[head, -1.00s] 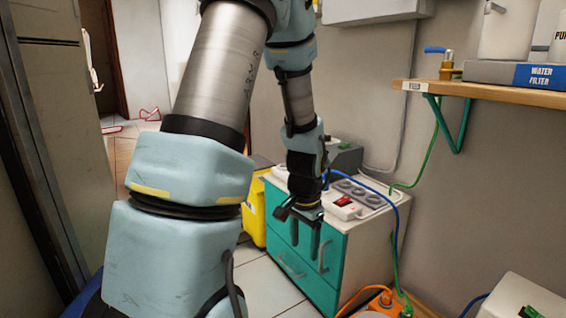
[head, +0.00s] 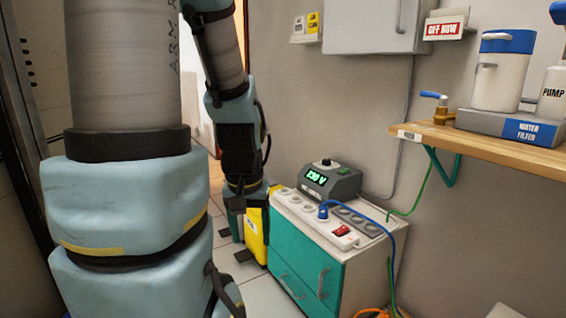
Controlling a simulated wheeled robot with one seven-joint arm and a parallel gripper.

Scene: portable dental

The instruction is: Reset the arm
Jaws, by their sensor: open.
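My arm is pale blue and silver and fills the left of the head view. Its far end hangs down, with my gripper (head: 243,228) pointing at the floor in front of the yellow bin (head: 256,238). My gripper is open, and I see nothing held in it. It is left of the teal-fronted cabinet (head: 305,274) and apart from it. The fingers are small and dark here, so their exact outline is hard to make out.
On the cabinet stand a power unit (head: 330,182) reading 230 V and a socket strip with a red switch (head: 341,231) and blue plug. A wooden shelf (head: 490,148) at right holds a water filter (head: 510,128). A wall box (head: 375,22) hangs above.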

